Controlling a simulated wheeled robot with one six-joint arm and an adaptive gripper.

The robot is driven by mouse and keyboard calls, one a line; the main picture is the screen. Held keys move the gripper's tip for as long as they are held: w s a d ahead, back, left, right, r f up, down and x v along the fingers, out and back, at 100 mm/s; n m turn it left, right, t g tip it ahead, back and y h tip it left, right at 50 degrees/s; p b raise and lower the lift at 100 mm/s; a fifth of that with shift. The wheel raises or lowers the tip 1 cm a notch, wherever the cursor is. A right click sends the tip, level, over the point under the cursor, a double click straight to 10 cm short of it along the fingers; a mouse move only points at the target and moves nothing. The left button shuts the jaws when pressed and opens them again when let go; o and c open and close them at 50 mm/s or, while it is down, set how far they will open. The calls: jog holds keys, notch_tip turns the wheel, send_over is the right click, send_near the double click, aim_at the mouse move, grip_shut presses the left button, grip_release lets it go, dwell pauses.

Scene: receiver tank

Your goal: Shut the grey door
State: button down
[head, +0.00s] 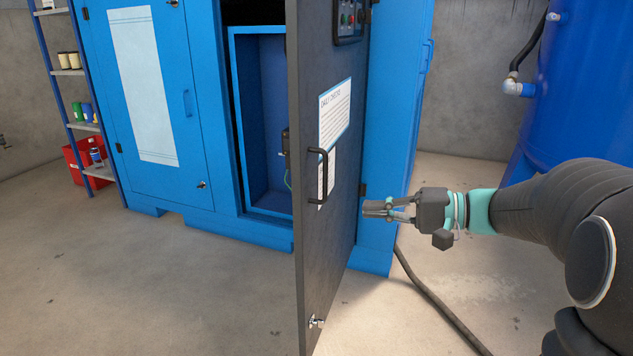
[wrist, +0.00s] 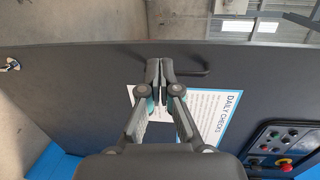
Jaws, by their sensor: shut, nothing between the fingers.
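The grey door (head: 341,230) stands wide open on the blue cabinet, swung out toward me, with its outer face to the right. It fills much of the wrist view (wrist: 75,95). A dark bar handle (head: 323,175) is on its face; in the wrist view the handle (wrist: 190,72) is partly hidden behind my fingertips. A latch (head: 316,321) sits low on the door. My gripper (head: 366,208) is shut and empty, to the right of the door and facing its outer face. I cannot tell whether the fingertips touch it.
The open blue cabinet (head: 221,165) shows a blue-lined compartment behind the door. A hose (head: 440,305) lies on the floor at right, below my arm. A blue tank (head: 588,90) stands at far right. A shelf (head: 75,127) and red bin (head: 80,165) are at left. Floor before the cabinet is clear.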

jog(key=w+d+r+t+y, duration=0.1)
jog(key=w+d, duration=0.1)
jog(key=p, duration=0.2)
send_near(303, 182)
jog(key=x, duration=0.7)
jog(key=shift+a, duration=0.1)
